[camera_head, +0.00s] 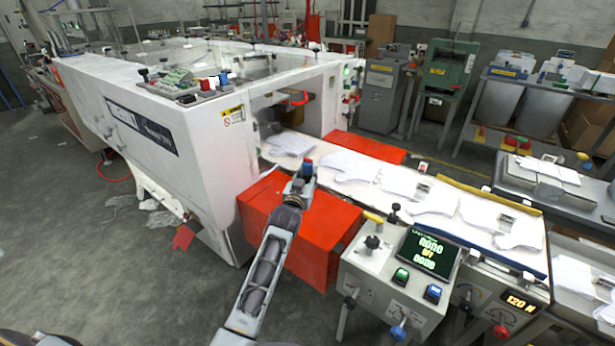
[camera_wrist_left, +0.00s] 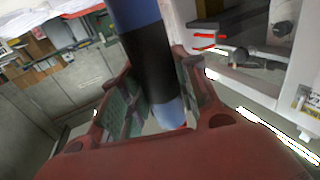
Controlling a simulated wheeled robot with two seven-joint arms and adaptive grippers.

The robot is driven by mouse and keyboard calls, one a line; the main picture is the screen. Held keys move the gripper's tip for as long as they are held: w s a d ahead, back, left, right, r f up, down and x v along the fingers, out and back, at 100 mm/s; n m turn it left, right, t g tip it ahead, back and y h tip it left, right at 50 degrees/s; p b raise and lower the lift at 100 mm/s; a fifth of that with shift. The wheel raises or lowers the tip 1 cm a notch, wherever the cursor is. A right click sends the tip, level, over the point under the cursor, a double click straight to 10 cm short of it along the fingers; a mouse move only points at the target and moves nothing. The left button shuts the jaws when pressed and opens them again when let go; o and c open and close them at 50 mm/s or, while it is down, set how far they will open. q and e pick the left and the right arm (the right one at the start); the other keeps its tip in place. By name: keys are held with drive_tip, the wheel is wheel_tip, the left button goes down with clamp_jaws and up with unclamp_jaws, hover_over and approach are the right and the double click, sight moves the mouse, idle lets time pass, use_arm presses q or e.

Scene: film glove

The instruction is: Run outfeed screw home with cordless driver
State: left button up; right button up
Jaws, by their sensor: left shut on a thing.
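My left gripper (camera_head: 303,180) is raised in front of the machine's outfeed opening, above the red box-shaped guard. It is shut on a blue and black cylindrical tool (camera_head: 308,164), which I take to be the cordless driver. In the left wrist view the tool's blue and black body (camera_wrist_left: 145,50) stands between the two reddish fingers (camera_wrist_left: 150,90), and its lower end is blue. The tool's tip cannot be made out. I cannot make out the outfeed screw in either view. My right gripper is not in view.
The white machine (camera_head: 190,125) stands at left. A red guard (camera_head: 318,235) lies below my gripper. The outfeed belt (camera_head: 400,205) carries several white film pieces to the right. A control box (camera_head: 385,275) with buttons and a screen stands in front. Grey floor is open at lower left.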

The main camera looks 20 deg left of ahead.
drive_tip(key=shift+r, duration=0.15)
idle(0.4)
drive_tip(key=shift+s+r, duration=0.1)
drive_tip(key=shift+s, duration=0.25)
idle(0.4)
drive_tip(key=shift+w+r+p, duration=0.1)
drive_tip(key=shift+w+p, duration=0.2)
drive_tip(key=shift+p, duration=0.05)
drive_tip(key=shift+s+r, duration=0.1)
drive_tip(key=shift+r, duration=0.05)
idle(0.8)
